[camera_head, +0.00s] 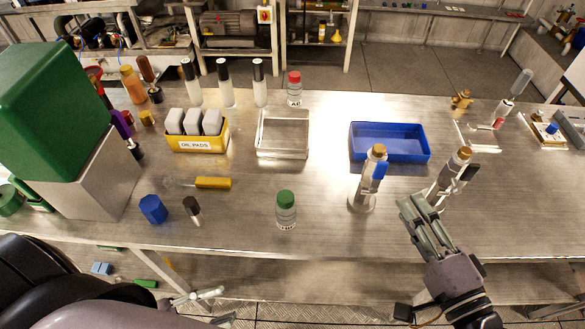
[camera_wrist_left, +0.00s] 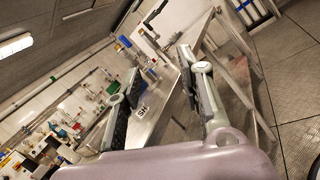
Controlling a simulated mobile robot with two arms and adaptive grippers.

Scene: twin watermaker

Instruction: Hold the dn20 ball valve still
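I cannot tell for certain which thing is the DN20 ball valve. A grey upright fitting with a brass top and blue handle (camera_head: 373,180) stands on the bench right of centre. A similar one with a brass top and black handle (camera_head: 452,178) stands to its right. A small brass fitting (camera_head: 461,100) sits farther back. My right gripper (camera_head: 418,200) is low over the bench, just left of the black-handled fitting's base. Its fingers look close together; any contact is unclear. My left gripper (camera_wrist_left: 163,75) is open and empty in the left wrist view.
A blue tray (camera_head: 390,155), a clear tray (camera_head: 260,151) and a yellow oil-pad box (camera_head: 223,140) stand behind. A green-capped bottle (camera_head: 286,212) stands near the front edge. A green and grey block (camera_head: 90,180) fills the left. Bare bench lies between bottle and blue-handled fitting.

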